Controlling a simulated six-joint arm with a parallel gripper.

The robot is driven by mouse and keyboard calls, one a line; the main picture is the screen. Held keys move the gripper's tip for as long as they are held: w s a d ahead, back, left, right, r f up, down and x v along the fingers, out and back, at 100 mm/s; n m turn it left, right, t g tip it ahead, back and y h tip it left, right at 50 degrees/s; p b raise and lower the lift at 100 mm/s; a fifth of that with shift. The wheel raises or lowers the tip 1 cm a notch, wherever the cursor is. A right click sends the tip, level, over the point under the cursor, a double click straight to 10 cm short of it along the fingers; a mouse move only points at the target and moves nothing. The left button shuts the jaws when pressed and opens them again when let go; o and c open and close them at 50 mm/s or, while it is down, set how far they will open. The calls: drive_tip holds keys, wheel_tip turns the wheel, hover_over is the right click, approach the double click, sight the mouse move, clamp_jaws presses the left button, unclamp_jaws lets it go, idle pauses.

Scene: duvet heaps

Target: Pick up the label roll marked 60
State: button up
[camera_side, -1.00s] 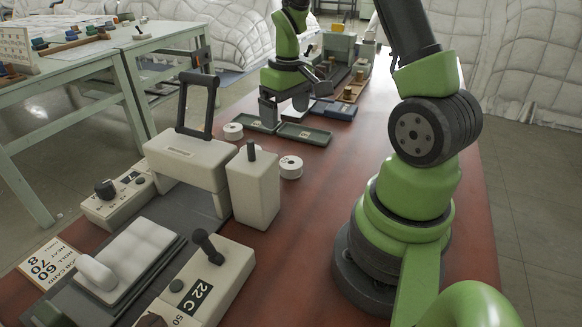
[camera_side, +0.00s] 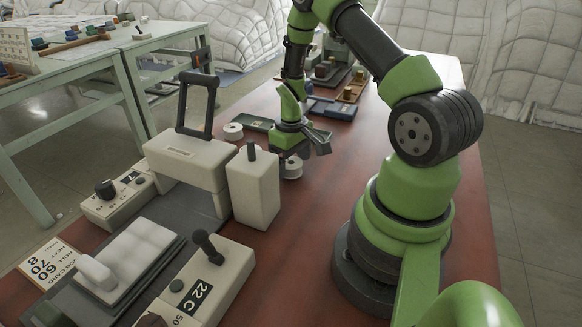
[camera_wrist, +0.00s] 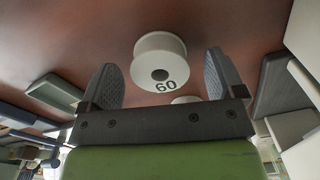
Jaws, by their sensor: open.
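The white label roll marked 60 (camera_wrist: 160,58) shows in the wrist view, on the red-brown bench top between and beyond my two fingertips. My gripper (camera_wrist: 162,85) is open, with one finger on each side of the roll in that view and nothing held. In the side view my gripper (camera_side: 288,155) points down over the front white roll (camera_side: 292,170), which it partly hides. I cannot tell whether the fingers touch it. Another white roll (camera_side: 233,132) stands a little behind and to the left. In the wrist view a second roll (camera_wrist: 185,100) is mostly hidden behind the gripper.
A cream box with a dark knob (camera_side: 254,190) stands close to the left of my gripper. A cream machine with a black frame (camera_side: 187,162) is beyond it. Green and blue trays (camera_side: 331,109) lie behind. The red bench top (camera_side: 310,235) is clear in front.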

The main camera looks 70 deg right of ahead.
drive_tip(key=shift+f, duration=0.2)
drive_tip(key=c, duration=1)
drive_tip(key=shift+r, duration=0.15)
